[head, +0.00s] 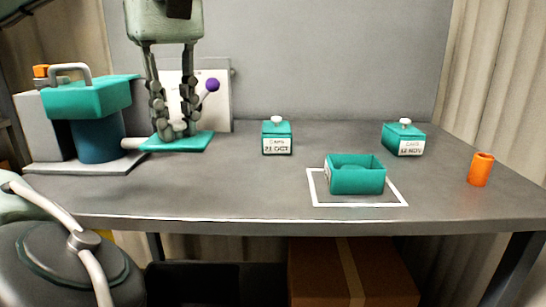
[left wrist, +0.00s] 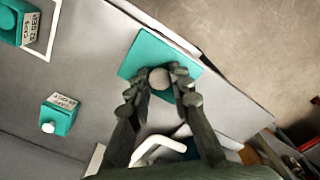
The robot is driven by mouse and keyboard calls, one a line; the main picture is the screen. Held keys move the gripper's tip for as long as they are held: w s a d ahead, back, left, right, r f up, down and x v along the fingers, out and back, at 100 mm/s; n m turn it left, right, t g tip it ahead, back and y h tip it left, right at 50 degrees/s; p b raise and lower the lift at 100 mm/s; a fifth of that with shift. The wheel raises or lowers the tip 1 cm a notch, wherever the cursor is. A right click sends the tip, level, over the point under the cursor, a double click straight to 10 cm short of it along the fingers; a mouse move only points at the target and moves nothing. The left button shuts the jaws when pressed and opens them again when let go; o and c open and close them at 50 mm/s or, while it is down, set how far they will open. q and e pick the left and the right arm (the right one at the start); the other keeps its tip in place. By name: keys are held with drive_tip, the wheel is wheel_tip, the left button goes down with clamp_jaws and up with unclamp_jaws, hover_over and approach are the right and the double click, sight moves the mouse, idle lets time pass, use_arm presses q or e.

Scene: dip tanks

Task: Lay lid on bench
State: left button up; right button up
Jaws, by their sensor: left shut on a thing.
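A flat square teal lid (head: 192,146) hangs below my left gripper (head: 178,130) in the head view, left of the bench's middle. The left wrist view shows the lid (left wrist: 152,48) from above, with its round grey knob (left wrist: 159,78) between the fingertips of my left gripper (left wrist: 160,82). The gripper is shut on the knob. The lid looks level and appears to be above the bench (head: 250,185); the gap under it is hidden. An open teal box (head: 357,181) without a lid stands inside a white outline on the bench. My right gripper is not in view.
Two lidded teal boxes (head: 277,140) (head: 405,140) with labels stand toward the back. An orange cylinder (head: 481,170) is at the right. A blue-teal machine (head: 92,98) with a handle stands at the left. A purple-knobbed lever (head: 211,86) is behind the gripper. The middle front is clear.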

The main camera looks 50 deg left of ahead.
use_arm(q)
drive_tip(key=shift+w+f, duration=0.15)
drive_tip(key=shift+f, duration=0.15)
drive_tip(key=w+f+p, duration=0.1)
drive_tip(key=w+f, duration=0.1)
drive_tip(key=w, duration=0.1)
drive_tip(key=w+d+f+p, duration=0.1)
drive_tip(key=w+f, duration=0.1)
drive_tip(key=w, duration=0.1)
drive_tip(key=w+d+f+p, duration=0.1)
drive_tip(key=w+f, duration=0.1)
drive_tip(key=w, duration=0.2)
drive_tip(key=shift+w, duration=0.1)
drive_tip(key=shift+w+f, duration=0.35)
drive_tip(key=shift+f, duration=1.95)
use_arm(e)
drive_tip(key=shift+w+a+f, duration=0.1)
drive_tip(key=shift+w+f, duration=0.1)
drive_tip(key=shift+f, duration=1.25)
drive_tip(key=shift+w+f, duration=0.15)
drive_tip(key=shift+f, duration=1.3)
use_arm(q)
drive_tip(key=shift+f+b, duration=0.1)
drive_tip(key=shift+b, duration=0.2)
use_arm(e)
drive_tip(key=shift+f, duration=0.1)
